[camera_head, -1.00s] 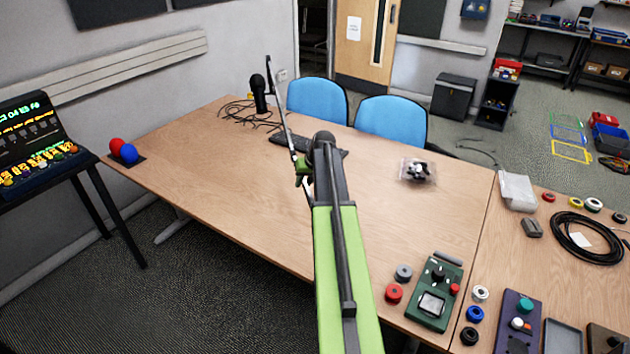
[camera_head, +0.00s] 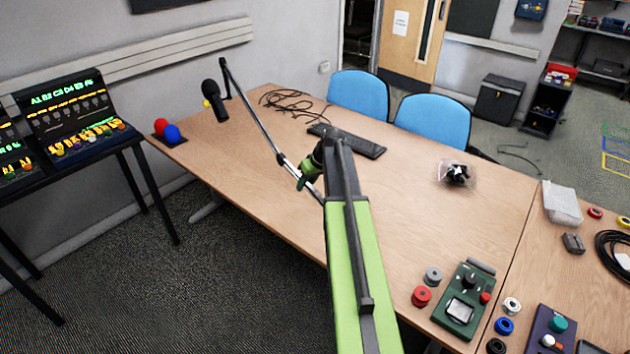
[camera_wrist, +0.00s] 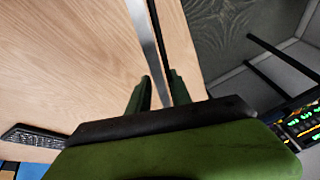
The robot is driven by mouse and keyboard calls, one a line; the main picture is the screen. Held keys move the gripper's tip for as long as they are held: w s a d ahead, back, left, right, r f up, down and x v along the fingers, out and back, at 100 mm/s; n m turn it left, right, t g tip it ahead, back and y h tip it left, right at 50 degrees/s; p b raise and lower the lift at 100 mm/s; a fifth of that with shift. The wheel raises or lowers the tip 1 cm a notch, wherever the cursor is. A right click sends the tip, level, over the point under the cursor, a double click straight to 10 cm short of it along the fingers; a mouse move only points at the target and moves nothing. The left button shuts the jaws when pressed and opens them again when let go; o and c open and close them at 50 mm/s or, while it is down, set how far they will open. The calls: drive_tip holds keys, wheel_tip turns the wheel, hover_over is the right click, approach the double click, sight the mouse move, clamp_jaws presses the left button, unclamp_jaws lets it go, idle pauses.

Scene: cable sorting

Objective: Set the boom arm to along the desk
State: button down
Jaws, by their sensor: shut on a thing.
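The boom arm (camera_head: 256,122) is a thin silver rod with dark ends, slanting above the desk from my gripper up to the far left. A black microphone (camera_head: 215,101) hangs from its far end, over the desk's left end. My gripper (camera_head: 308,174) has green fingers and is shut on the boom arm near its lower part. In the wrist view the boom arm (camera_wrist: 147,35) passes between the fingers of my gripper (camera_wrist: 160,92). The boom's base is hidden behind my arm.
The wooden desk (camera_head: 240,165) carries a keyboard (camera_head: 358,144), loose cables (camera_head: 290,100), a clear bag (camera_head: 457,174) and a green control box (camera_head: 463,302). Red and blue balls (camera_head: 172,132) sit at its left corner. Blue chairs (camera_head: 432,118) stand behind.

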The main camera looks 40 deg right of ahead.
drive_tip(key=shift+s+a+f+n, duration=0.15)
drive_tip(key=shift+a+n, duration=0.25)
drive_tip(key=shift+a, duration=0.8)
drive_tip(key=c, duration=1.2)
unclamp_jaws()
drive_tip(key=shift+o, duration=0.2)
drive_tip(key=p+v, duration=1.5)
drive_tip(key=v, duration=0.2)
drive_tip(key=shift+d+r+p, duration=0.25)
drive_tip(key=shift+r+p, duration=0.1)
drive_tip(key=shift+p, duration=0.05)
